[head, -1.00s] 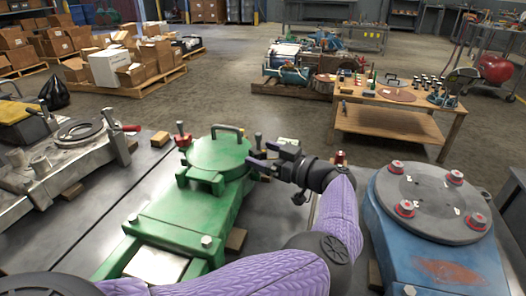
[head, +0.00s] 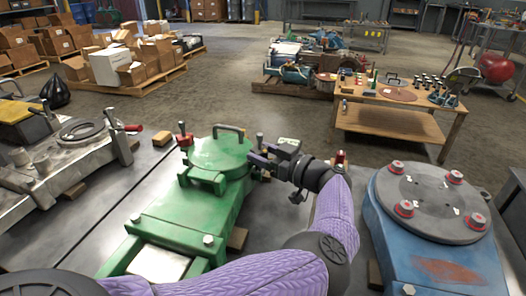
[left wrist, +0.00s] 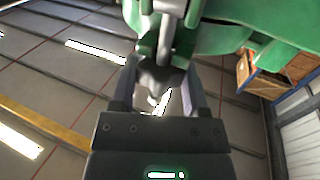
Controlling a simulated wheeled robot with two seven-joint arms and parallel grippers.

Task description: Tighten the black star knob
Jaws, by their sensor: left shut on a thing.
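A green machine housing (head: 177,222) with a round green lid (head: 219,156) and a dark bar handle on top stands on the grey table. My left gripper (head: 262,161) is at the right edge of the lid. In the left wrist view, its two fingers (left wrist: 162,92) are closed around a greyish knob-like part (left wrist: 154,78) below the green casting. I take this part for the star knob; its black colour and star shape do not show clearly. In the head view the fingers hide it. My right gripper is not in view.
A blue housing (head: 436,262) with a grey round plate and red-ringed bolts stands at the right. A grey machine (head: 60,165) is at the left. A red-handled clamp (head: 184,137) stands by the lid. Behind is a wooden bench (head: 400,122) with small parts.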

